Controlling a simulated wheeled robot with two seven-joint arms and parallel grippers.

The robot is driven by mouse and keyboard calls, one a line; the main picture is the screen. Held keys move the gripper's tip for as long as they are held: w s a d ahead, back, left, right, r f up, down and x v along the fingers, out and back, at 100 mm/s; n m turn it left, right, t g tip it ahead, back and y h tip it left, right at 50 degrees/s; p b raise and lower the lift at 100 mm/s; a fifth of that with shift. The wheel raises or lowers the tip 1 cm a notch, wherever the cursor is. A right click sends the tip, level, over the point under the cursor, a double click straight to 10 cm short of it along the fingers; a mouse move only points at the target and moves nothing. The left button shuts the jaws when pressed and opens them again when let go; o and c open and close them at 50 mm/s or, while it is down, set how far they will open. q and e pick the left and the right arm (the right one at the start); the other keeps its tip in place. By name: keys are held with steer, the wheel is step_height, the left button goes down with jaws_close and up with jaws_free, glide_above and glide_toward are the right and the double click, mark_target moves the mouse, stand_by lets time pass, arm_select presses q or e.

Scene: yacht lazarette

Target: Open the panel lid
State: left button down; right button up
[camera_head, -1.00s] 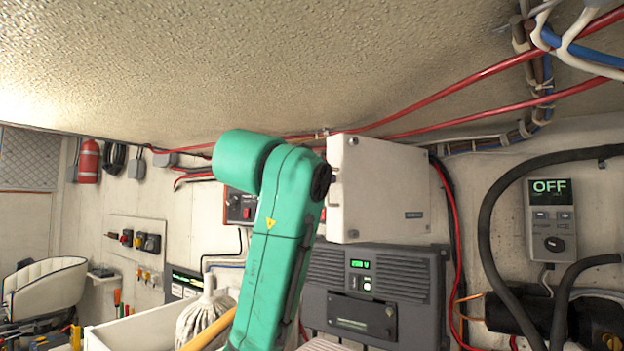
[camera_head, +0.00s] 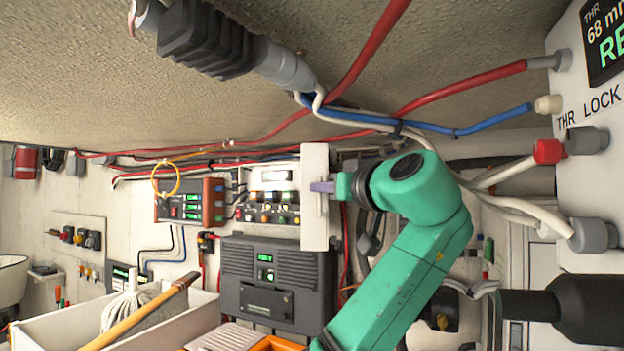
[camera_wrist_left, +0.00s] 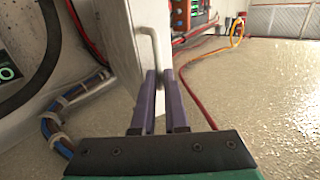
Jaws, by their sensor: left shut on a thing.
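The white panel lid (camera_head: 316,225) stands swung open on the right side of its box in the head view, seen nearly edge-on. The box's inside (camera_head: 272,190) shows, with small switches and coloured knobs. My left gripper (camera_head: 323,187) reaches from the right to the lid's face, its purple fingers shut on the lid's handle. In the left wrist view the pale bent handle (camera_wrist_left: 149,42) runs down to between the fingers of my left gripper (camera_wrist_left: 162,82), beside the lid (camera_wrist_left: 122,45). My right gripper is not in view.
A dark grey unit (camera_head: 277,285) with a green display sits below the box. A red-and-grey device (camera_head: 190,203) is to its left. Red and blue cables (camera_head: 440,127) cross overhead. A white bin (camera_head: 60,325) with a mop is at lower left.

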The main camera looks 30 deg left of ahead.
arm_select(q)
steer(key=shift+w+d+r+n+g+y, duration=0.1)
steer(key=shift+w+d+n+g+y, duration=0.35)
steer(key=shift+w+d, duration=0.4)
steer(key=shift+s, duration=0.15)
steer(key=c, duration=1.2)
jaws_free()
steer(key=shift+c, duration=0.2)
steer(key=shift+w+a+f, duration=0.15)
steer(key=shift+w+f, duration=0.05)
steer(key=shift+w, duration=0.05)
steer(key=shift+f, duration=0.1)
steer(key=shift+a, duration=0.1)
